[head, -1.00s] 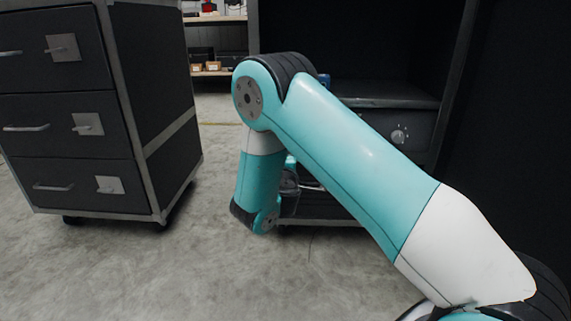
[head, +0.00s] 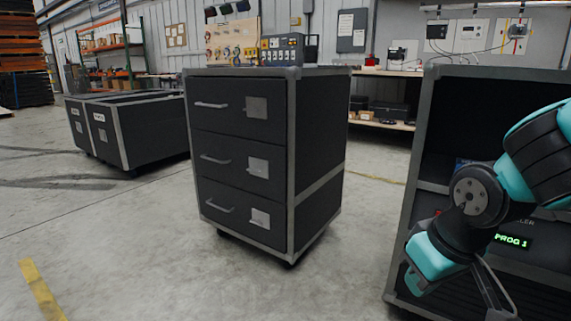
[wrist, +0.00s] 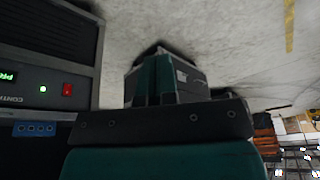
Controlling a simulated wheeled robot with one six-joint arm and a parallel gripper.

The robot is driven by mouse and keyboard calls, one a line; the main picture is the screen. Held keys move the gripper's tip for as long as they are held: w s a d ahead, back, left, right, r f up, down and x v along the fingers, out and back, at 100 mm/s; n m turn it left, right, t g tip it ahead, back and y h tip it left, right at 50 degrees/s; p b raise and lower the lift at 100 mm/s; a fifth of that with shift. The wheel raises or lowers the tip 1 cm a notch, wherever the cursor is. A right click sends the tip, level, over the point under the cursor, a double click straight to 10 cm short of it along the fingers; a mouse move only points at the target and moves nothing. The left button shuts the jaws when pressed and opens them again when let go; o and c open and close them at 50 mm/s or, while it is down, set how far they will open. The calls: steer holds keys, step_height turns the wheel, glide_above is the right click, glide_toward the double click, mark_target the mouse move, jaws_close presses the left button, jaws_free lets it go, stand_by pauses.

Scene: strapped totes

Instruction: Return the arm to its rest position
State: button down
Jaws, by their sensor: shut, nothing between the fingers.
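My arm comes in at the right edge of the head view, teal and black, bent at a joint (head: 478,196) in front of a dark open rack (head: 425,150). The gripper end is hard to make out there, near the lower right. In the wrist view my gripper (wrist: 157,84) shows two teal fingers close together, shut and empty. Behind the fingers is a dark boxy shape (wrist: 195,82); I cannot tell which object it is.
A controller with a green "PROG 1" display (head: 513,242) sits in the rack, close behind the arm. A wheeled drawer cabinet (head: 318,180) stands mid-view. Dark cases (head: 150,130) are farther left.

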steer(key=s+a+r+n+g+y+p, duration=0.3)
steer(key=s+a+r+p, duration=0.15)
steer(key=s+r, duration=0.7)
step_height(320, 180, up, 34)
steer(key=s+p, duration=0.1)
steer(key=p, duration=3.4)
steer(key=shift+s+a, duration=0.2)
steer(key=shift+a, duration=0.15)
steer(key=shift+f, duration=0.1)
